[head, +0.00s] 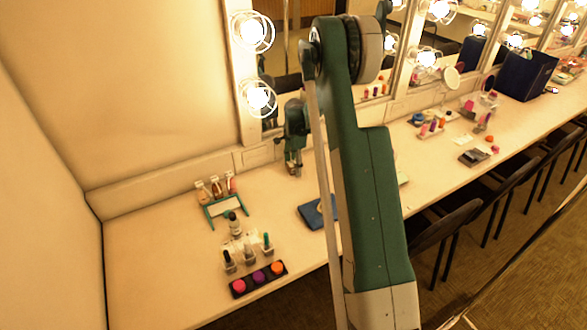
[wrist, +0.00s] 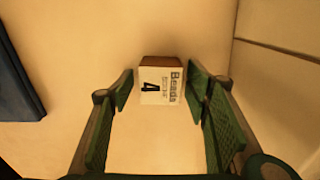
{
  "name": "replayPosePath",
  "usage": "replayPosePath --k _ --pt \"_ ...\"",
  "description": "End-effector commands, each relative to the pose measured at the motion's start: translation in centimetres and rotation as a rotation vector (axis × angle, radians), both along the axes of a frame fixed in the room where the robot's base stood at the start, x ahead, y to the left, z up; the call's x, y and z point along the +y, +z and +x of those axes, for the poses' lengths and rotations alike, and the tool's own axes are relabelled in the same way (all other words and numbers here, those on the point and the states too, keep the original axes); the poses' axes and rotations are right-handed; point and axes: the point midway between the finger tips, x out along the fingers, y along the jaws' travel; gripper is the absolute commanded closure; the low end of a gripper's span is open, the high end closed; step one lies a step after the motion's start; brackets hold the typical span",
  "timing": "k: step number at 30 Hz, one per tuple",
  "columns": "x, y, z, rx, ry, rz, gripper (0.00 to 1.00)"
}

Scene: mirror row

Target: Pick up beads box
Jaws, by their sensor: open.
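The beads box (wrist: 162,84) is a small box with a white label reading "Beads" and a 4, and a brown top. In the wrist view it stands on the pale counter (wrist: 150,145), between the tips of my open gripper (wrist: 159,92). A small gap shows at the left finger; the right finger is close to the box, and I cannot tell whether it touches. In the head view my gripper (head: 293,163) points down over the counter near the mirror, and I cannot clearly make out the box there.
A dark blue flat item (wrist: 14,85) lies left in the wrist view; a blue one (head: 315,214) also shows in the head view. Small bottles (head: 229,260) and a palette (head: 259,279) stand left. My arm covers the middle counter.

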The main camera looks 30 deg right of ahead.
Motion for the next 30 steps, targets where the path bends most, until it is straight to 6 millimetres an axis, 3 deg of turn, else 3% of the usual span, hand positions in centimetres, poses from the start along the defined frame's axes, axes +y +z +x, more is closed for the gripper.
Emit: replayPosePath --k 5,12,23,30 --pt "0.0 0.0 0.0 0.0 0.0 0.0 0.52" --pt "0.0 0.0 0.0 0.0 0.0 0.0 0.83" --pt "0.0 0.2 0.0 0.0 0.0 0.0 0.83" --pt "0.0 1.9 0.0 0.0 0.0 0.0 0.83"
